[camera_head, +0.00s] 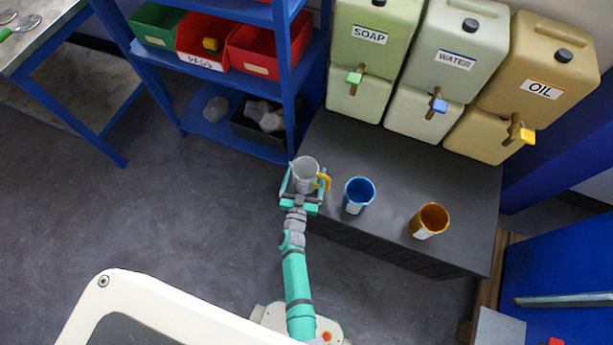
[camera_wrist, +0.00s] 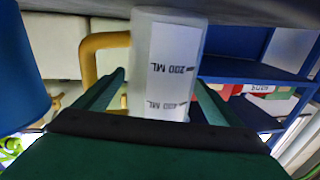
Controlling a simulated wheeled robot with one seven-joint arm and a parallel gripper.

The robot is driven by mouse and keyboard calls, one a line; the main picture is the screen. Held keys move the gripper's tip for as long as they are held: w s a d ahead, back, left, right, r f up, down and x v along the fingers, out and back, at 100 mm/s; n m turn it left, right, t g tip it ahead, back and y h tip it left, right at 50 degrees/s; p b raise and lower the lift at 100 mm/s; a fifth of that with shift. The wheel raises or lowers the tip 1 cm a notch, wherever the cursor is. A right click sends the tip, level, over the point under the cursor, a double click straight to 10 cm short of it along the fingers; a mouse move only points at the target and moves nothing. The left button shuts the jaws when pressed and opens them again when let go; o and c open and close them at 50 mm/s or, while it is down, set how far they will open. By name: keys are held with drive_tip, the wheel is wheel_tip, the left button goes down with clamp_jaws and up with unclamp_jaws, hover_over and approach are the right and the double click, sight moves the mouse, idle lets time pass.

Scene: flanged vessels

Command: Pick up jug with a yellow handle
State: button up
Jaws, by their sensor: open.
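The jug (camera_head: 306,174) is grey-white with a yellow handle (camera_head: 324,183) on its right side in the head view. It stands at the left end of the dark bench. My gripper (camera_head: 301,187) is at the jug, with its open fingers on either side of the body. In the wrist view the jug (camera_wrist: 166,65) appears upside down with volume marks on it, between the two green fingers of my gripper (camera_wrist: 160,92). Its yellow handle (camera_wrist: 90,62) is on the left there, partly behind a finger. I cannot tell whether the fingers touch the jug.
A blue cup (camera_head: 359,194) and an orange-brown cup (camera_head: 430,220) stand to the right on the bench (camera_head: 400,178). Soap (camera_head: 368,50), water (camera_head: 455,60) and oil (camera_head: 540,85) containers stand behind. A blue shelf (camera_head: 232,139) with bins is at the left.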

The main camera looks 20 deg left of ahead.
drive_tip(key=shift+w+a, duration=0.15)
drive_tip(key=shift+w, duration=0.65)
drive_tip(key=shift+w+a, duration=0.1)
drive_tip(key=shift+w, duration=0.7)
drive_tip(key=c, duration=1.2)
drive_tip(key=shift+r, duration=0.1)
